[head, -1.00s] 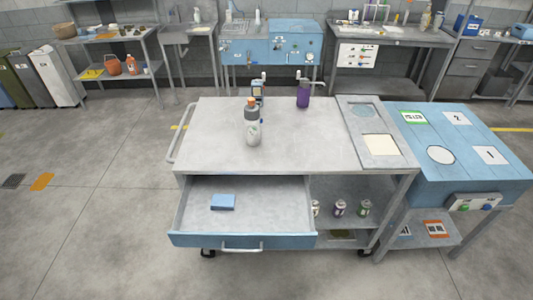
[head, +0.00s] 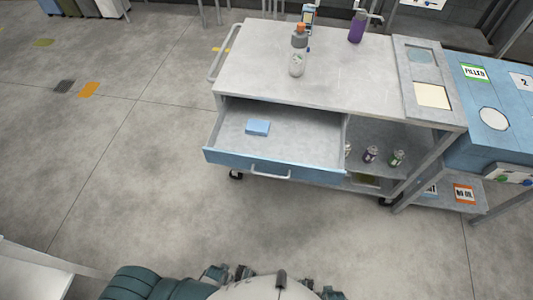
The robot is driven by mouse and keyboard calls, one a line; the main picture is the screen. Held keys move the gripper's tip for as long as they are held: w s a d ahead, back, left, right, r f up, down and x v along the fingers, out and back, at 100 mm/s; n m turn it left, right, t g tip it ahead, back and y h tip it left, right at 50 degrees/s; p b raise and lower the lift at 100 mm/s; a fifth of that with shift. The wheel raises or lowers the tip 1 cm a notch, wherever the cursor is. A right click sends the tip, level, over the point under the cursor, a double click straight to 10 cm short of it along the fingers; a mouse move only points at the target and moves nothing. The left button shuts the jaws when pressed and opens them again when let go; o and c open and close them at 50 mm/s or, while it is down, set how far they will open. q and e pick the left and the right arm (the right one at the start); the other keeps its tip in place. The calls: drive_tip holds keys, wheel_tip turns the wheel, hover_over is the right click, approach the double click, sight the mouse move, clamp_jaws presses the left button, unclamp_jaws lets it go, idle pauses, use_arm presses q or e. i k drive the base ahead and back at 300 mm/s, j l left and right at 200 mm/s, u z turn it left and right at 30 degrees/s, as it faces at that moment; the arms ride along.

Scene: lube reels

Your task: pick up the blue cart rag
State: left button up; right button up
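The blue cart rag (head: 258,127) is a small folded light-blue block. It lies flat inside the open drawer (head: 250,162) of the grey cart, left of the drawer's middle, with clear space around it. Nothing touches it but the drawer floor. Parts of my own body and a dark teal arm show at the bottom edge of the head view. Neither gripper can be made out there, and nothing is near the rag.
On the cart top (head: 340,80) stand a clear bottle with an orange cap (head: 298,52), a blue device (head: 308,18) and a purple bottle (head: 357,27). Small cans (head: 370,154) sit on the shelf right of the drawer. A blue table (head: 470,90) adjoins at right. Floor before the drawer is free.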

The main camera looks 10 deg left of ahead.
sight(254, 128)
drive_tip(key=j+z, duration=0.15)
drive_tip(key=z, duration=0.3)
drive_tip(key=i+j+z, duration=0.1)
drive_tip(key=z, duration=0.35)
drive_tip(key=j+z, duration=0.15)
drive_tip(key=z, duration=0.3)
drive_tip(key=j+z, duration=0.15)
drive_tip(key=z, duration=0.3)
drive_tip(key=k+j+z, duration=0.35)
drive_tip(key=j, duration=0.45)
drive_tip(key=k+j+z, duration=0.35)
drive_tip(key=j, duration=0.4)
drive_tip(key=k+j+z, duration=0.35)
drive_tip(key=k+j, duration=0.25)
